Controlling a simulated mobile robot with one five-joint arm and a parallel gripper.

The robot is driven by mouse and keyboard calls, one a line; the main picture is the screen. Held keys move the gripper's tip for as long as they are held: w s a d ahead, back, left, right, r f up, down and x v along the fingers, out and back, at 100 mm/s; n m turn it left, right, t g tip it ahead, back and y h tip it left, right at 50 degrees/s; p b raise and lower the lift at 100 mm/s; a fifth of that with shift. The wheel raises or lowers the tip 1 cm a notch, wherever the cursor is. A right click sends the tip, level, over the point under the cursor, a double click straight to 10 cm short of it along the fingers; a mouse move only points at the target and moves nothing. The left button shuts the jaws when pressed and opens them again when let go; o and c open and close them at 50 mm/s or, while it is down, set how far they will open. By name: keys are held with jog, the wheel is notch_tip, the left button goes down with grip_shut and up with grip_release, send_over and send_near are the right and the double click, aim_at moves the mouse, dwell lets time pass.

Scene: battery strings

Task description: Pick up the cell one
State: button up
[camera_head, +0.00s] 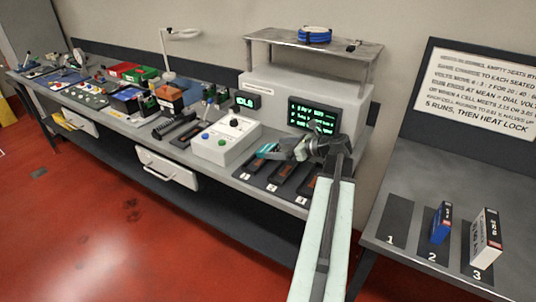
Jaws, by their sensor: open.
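A small teal block (266,151), perhaps cell one, shows at the left seat on the bench, just left of my gripper. No readable label shows on it. My gripper (284,154) is open above the row of dark seats, with its tips close to the teal block; I cannot tell whether they touch it. My arm reaches in from the bottom and hides part of the right seat (307,187). On the right table, the mat marked 1 (395,220) is empty. A blue cell (440,222) stands on mat 2 and a white cell (486,238) on mat 3.
A white control box (226,141) with knobs stands left of the seats. A lit display unit (314,116) stands behind them under a metal shelf (300,37). Several tools and bins crowd the bench's left. The red floor (110,230) is open in front.

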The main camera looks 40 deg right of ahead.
aim_at(273, 147)
jog(key=x, duration=0.2)
jog(key=shift+w+f+b, duration=0.3)
jog(key=shift+r, duration=0.15)
jog(key=c, duration=1.9)
notch_tip(273, 147, up, 10)
jog(key=p, duration=1)
jog(key=shift+c, duration=0.2)
